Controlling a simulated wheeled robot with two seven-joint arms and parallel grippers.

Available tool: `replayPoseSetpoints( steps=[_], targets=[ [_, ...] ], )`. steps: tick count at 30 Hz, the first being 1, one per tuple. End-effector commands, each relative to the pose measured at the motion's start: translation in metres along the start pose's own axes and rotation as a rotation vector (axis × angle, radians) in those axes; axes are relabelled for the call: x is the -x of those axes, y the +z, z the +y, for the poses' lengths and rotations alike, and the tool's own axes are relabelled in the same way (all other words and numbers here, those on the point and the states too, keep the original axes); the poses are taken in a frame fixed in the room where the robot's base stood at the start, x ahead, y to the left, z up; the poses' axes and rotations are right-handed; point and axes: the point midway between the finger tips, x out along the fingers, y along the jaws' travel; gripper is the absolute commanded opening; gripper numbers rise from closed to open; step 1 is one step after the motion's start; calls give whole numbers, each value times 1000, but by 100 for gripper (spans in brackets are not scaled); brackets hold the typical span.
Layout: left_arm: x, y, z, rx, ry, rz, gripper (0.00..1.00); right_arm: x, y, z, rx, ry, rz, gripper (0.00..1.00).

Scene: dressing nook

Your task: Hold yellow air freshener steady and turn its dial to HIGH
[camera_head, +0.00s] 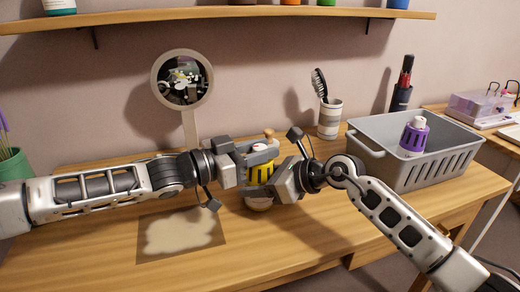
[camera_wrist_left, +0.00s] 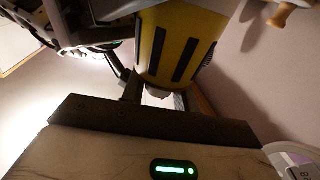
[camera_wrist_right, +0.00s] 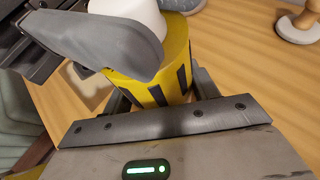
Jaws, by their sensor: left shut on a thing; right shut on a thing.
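The yellow air freshener (camera_head: 262,173) has a yellow body with black slots and a white top (camera_head: 259,147). It is between my two grippers above the middle of the desk. My left gripper (camera_head: 260,156) comes from the left and is shut at the white top, which its grey finger partly covers in the right wrist view. My right gripper (camera_head: 268,184) is shut on the yellow body, which fills the middle of the right wrist view (camera_wrist_right: 168,75). The body also shows in the left wrist view (camera_wrist_left: 180,45). The dial's marks and setting are not readable.
A grey crate (camera_head: 375,172) at the right holds a purple air freshener (camera_head: 413,137). A striped cup with a brush (camera_head: 329,120) and a round mirror (camera_head: 182,78) stand behind. A beige mat (camera_head: 152,240) lies at front left. The desk's front is clear.

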Motion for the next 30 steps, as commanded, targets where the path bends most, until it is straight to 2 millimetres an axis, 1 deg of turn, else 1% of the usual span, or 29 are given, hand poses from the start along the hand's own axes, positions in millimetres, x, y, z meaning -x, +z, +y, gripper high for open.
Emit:
replayPoseSetpoints(
  steps=[1, 15, 22, 30],
  targets=[
    [-1, -2, 1, -6, 30, 1, 7, -2, 0, 3, -3, 6, -1, 32],
    [1, -1, -2, -4, 262, -1, 7, -2, 0, 3, -3, 8, 0, 32],
    [2, 0, -2, -1, 312, -6, 7, -1, -1, 3, -2, 8, 1, 32],
    [3, 1, -4, 0, 315, -9, 7, -1, -1, 2, -1, 7, 2, 32]
  ],
)
